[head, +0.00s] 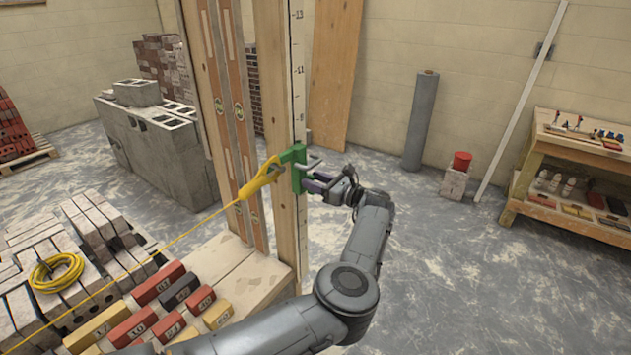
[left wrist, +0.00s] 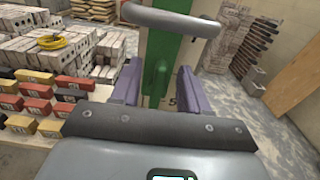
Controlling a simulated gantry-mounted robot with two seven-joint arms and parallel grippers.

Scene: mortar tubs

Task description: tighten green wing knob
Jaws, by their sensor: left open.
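A green line block (head: 293,166) is on the upright wooden post, and it also shows in the left wrist view (left wrist: 180,30). The green wing knob (left wrist: 158,78) projects from its face. My left gripper (head: 314,182) points at the block from the right. In the left wrist view my left gripper (left wrist: 157,82) is open, with one purple finger on each side of the knob. Gaps show beside the knob; I cannot tell whether either finger touches it. A grey bar (left wrist: 170,18) crosses above the knob. My right gripper is not in view.
A yellow hook (head: 259,181) with a taut yellow line runs left from the block. A measuring strip (head: 297,70) is on the post, with levels (head: 222,95) beside it. Coloured bricks (head: 155,285) lie at lower left.

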